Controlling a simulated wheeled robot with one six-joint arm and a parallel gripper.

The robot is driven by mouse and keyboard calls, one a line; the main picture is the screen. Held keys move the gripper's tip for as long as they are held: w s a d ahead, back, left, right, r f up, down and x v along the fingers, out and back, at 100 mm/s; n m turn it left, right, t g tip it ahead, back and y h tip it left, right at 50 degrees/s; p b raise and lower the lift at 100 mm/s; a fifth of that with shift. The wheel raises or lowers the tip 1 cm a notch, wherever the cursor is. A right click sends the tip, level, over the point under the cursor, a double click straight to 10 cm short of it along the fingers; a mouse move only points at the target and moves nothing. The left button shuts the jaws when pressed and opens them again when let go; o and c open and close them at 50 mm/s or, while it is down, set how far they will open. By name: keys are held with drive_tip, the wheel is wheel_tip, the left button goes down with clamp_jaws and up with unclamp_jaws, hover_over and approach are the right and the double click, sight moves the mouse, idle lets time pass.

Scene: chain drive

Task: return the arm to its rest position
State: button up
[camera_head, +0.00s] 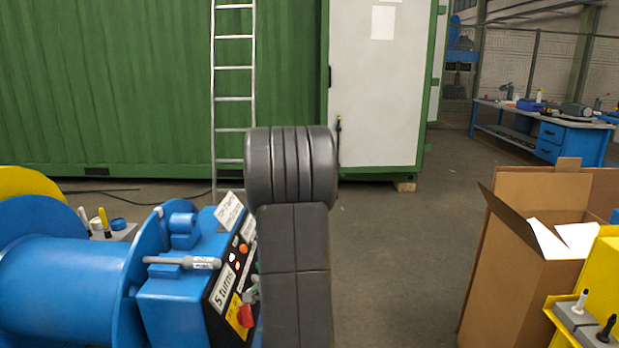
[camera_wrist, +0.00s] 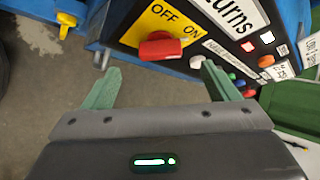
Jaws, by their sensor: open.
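My gripper (camera_wrist: 160,88) shows in the wrist view with its two green fingers apart and nothing between them. Beyond the fingers is a control panel (camera_wrist: 130,39) with a red rotary switch (camera_wrist: 160,47) on a yellow OFF/ON plate. The switch appears apart from the fingers. In the head view my dark grey arm (camera_head: 295,270) stands upright in the middle and hides part of the blue machine (camera_head: 175,300). A bit of green beside the panel, next to the red switch (camera_head: 245,316), may be a gripper finger; the rest of my gripper is hidden there.
The blue machine with its large drum (camera_head: 65,265) fills the lower left. An open cardboard box (camera_head: 515,270) and a yellow unit (camera_head: 600,275) stand at the right. A green container (camera_head: 110,90) with a ladder (camera_head: 233,100) is behind. Floor (camera_head: 400,250) is clear between arm and box.

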sight(248, 317)
drive_tip(key=v, duration=0.7)
drive_tip(key=b+x, duration=0.1)
drive_tip(key=x, duration=1.3)
drive_tip(key=shift+f, duration=0.15)
drive_tip(key=shift+w+a+f+b, duration=0.15)
drive_tip(key=shift+f+b, duration=0.15)
drive_tip(key=shift+b, duration=0.3)
drive_tip(key=shift+n+t+b, duration=0.3)
drive_tip(key=shift+b, duration=1.45)
drive_tip(key=n+b, duration=0.1)
drive_tip(key=b, duration=0.1)
drive_tip(key=t+y+b, duration=0.1)
drive_tip(key=b, duration=0.1)
drive_tip(key=shift+s+f+n, duration=0.1)
drive_tip(key=shift+s+n, duration=0.15)
drive_tip(key=shift+n, duration=0.15)
